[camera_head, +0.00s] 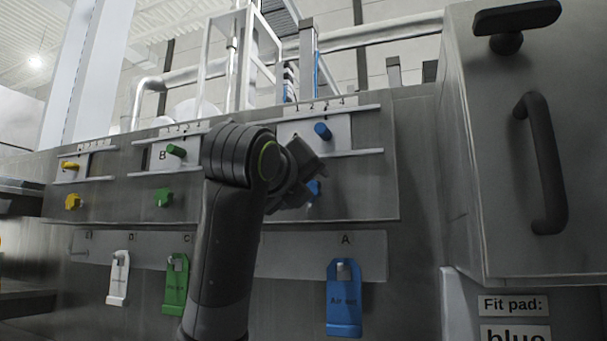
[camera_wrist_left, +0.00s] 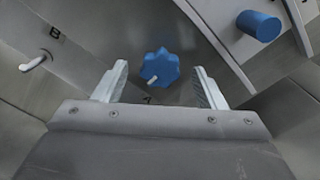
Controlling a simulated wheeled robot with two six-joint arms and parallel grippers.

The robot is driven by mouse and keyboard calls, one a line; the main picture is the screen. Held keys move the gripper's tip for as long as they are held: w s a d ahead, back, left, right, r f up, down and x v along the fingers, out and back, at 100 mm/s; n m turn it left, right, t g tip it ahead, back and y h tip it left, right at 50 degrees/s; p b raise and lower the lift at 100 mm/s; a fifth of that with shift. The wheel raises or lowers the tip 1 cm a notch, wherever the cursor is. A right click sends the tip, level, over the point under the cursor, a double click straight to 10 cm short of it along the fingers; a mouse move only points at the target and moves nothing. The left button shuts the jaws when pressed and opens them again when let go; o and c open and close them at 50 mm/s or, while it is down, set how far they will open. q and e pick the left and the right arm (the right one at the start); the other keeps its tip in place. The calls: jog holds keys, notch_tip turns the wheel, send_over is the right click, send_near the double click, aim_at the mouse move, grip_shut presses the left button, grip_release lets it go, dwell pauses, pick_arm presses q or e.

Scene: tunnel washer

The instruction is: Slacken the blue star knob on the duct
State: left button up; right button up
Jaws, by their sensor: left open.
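The blue star knob (camera_wrist_left: 161,67) sits on the grey duct panel and carries a small white mark. In the wrist view it lies between and just beyond the fingertips of my left gripper (camera_wrist_left: 160,85), which is open, with a gap on each side. In the head view the blue star knob (camera_head: 314,190) is partly hidden behind my left gripper (camera_head: 300,178). A blue peg (camera_head: 322,131) stands on the slide plate above the knob and also shows in the wrist view (camera_wrist_left: 258,26). My right gripper is in neither view.
A green knob (camera_head: 163,197) and a yellow knob (camera_head: 72,201) sit further left, with a green peg (camera_head: 176,151) and a yellow peg (camera_head: 70,166) above. White, green and blue tags (camera_head: 344,300) hang below. A grey box with a dark handle (camera_head: 543,163) juts out right.

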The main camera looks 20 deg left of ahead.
pick_arm(q)
jog(key=shift+w, duration=0.25)
jog(key=shift+c, duration=0.4)
jog(key=c, duration=0.9)
